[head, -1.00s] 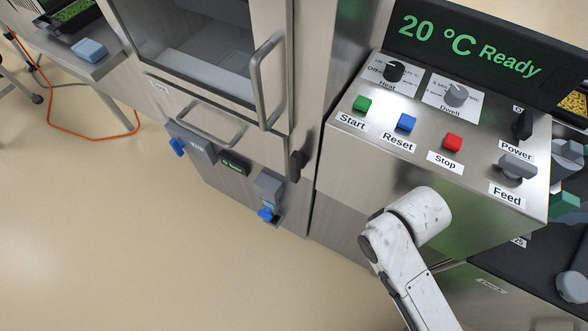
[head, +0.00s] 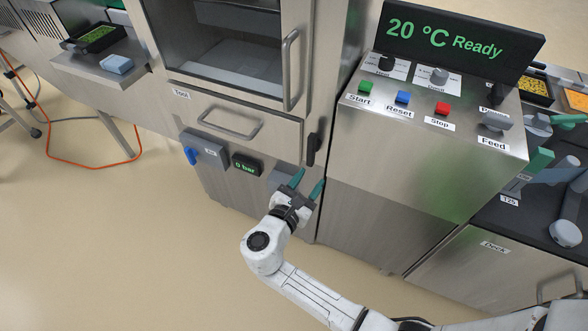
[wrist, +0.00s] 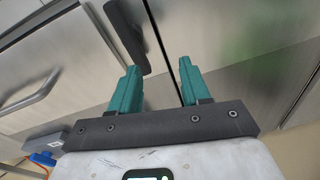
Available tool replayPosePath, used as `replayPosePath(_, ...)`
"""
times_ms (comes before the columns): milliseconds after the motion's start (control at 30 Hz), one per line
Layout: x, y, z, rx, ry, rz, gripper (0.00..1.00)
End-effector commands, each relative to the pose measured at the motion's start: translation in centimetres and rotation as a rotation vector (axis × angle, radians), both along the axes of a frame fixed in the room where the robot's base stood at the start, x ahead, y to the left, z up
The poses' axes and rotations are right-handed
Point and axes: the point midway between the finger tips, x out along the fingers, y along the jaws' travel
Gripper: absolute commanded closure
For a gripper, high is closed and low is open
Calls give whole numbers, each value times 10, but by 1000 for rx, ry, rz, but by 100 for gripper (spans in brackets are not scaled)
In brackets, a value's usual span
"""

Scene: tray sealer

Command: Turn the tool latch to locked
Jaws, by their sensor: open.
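The black latch handle (head: 313,149) is mounted on the steel front just right of the drawer marked Tool (head: 230,122). It hangs roughly upright in the head view. In the wrist view the black handle (wrist: 127,35) lies beyond the fingers, nearer the left one. My gripper (head: 308,182) has two green fingers spread apart with nothing between them. It is just below the latch in the head view and appears apart from it. The open fingers also show in the wrist view (wrist: 159,72). The gripper partly hides a grey box below the drawer.
A blue-handled valve (head: 191,155) and a pressure display reading 0 bar (head: 246,165) sit below the drawer handle (head: 230,130). The control panel with the Start button (head: 365,87) projects to the right. The floor at left front is clear.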

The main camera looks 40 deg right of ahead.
Motion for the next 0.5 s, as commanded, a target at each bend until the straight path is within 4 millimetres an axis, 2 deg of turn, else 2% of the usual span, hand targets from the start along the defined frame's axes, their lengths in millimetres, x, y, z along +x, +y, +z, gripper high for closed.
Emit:
replayPosePath(100,17,12,6,-110,83,55,53)
replayPosePath(233,24,12,9,-151,114,73,53)
replayPosePath(367,28,-1,9,-152,115,70,53)
replayPosePath(500,36,-25,9,-150,113,68,53)
